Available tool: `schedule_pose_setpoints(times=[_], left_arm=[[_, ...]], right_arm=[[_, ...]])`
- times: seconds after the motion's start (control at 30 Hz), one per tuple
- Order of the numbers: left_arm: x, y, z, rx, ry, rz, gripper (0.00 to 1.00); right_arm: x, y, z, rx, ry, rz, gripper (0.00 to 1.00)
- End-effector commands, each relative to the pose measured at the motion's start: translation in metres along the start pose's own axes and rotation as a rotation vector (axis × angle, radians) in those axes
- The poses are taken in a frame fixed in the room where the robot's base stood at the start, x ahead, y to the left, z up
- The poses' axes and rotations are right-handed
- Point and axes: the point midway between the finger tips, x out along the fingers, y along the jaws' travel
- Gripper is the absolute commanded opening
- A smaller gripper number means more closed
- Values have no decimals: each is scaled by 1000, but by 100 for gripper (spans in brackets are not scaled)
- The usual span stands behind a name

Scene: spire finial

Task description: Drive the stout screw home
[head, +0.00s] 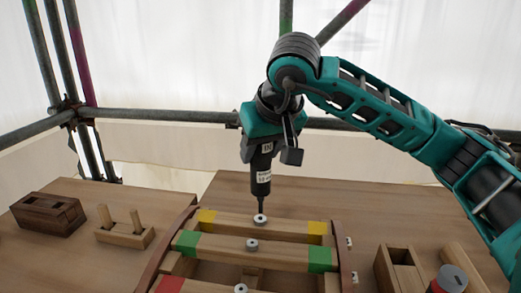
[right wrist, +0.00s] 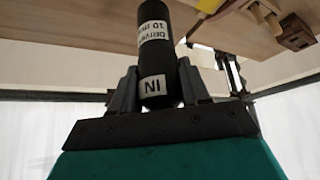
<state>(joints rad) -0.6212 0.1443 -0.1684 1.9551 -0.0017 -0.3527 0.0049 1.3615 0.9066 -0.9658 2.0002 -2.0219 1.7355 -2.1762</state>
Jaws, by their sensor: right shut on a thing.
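My right gripper (head: 264,150) is shut on a black driver (head: 261,178), which hangs upright with its bit down. In the right wrist view the driver (right wrist: 156,55) sits between both fingers and carries white labels, one reading "IN". The bit tip is at or just above a pale round screw head (head: 260,219) on the far beam with yellow ends (head: 288,227). A second screw head (head: 252,245) is on the green-ended beam (head: 285,256), and a third (head: 241,289) shows at the bottom edge. I cannot tell which is stoutest. My left gripper is out of view.
A dark wooden box (head: 48,213) and a pale block with two pegs (head: 125,236) stand on the left. A pale wooden box (head: 400,272) and a grey-topped red cylinder (head: 452,279) stand on the right. Scaffold tubes (head: 170,115) run behind the table.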

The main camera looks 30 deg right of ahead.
Motion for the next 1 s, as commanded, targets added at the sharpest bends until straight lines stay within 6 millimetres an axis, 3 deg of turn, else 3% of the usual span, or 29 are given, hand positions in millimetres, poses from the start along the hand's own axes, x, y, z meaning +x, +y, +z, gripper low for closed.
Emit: schedule_pose_setpoints(times=[0.6, 1.0], left_arm=[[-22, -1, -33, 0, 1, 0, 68], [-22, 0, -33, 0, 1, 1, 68]], right_arm=[[-44, 0, -29, 1, 4, -2, 1], [-44, 0, -29, 1, 5, -2, 1]])
